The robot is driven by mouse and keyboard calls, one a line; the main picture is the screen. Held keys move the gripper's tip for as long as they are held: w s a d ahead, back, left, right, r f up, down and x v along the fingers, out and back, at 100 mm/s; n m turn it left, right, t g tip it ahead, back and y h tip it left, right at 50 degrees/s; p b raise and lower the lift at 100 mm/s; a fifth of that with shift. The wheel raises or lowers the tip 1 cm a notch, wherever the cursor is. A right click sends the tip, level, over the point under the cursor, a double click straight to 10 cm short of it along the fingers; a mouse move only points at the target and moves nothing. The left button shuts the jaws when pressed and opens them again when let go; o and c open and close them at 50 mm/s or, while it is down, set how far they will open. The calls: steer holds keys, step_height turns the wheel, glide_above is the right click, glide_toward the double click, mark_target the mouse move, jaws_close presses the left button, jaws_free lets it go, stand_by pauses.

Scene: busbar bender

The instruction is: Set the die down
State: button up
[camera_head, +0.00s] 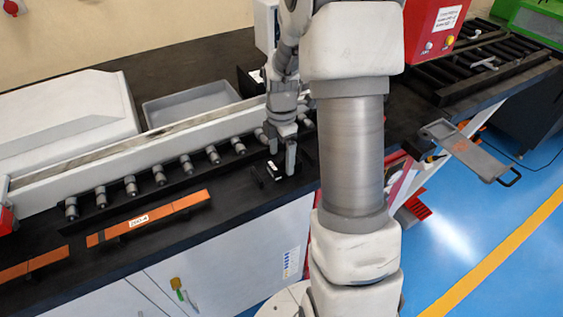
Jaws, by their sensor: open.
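My gripper (282,160) points down over the black bench (222,207), right of the roller row. It is open, with its fingers around or just above a small black block with white marks (266,174), which looks like the die. The block appears to rest on the bench top. I cannot tell whether a finger touches it. My large arm link covers the bench just to the right.
A row of dark rollers (185,164) runs along a white rail behind. Orange bars (150,217) lie along the front edge. A grey tray (190,104) is at the back. A red box (433,30) stands at right, with a grey handled tray (465,150) beyond the bench edge.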

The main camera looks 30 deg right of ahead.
mark_target(281, 168)
step_height(281, 168, up, 9)
steer(key=s+a+r+m+t, duration=0.3)
steer(key=s+a+r+m, duration=0.4)
steer(key=r+m, duration=0.15)
steer(key=s+a+r+m+t, duration=0.2)
steer(key=s+a+m, duration=0.3)
steer(key=s+m, duration=0.5)
steer(key=shift+s+a+r+t, duration=0.2)
steer(key=shift+s+r+t, duration=0.1)
steer(key=shift+s+r, duration=0.4)
steer(key=shift+s, duration=0.1)
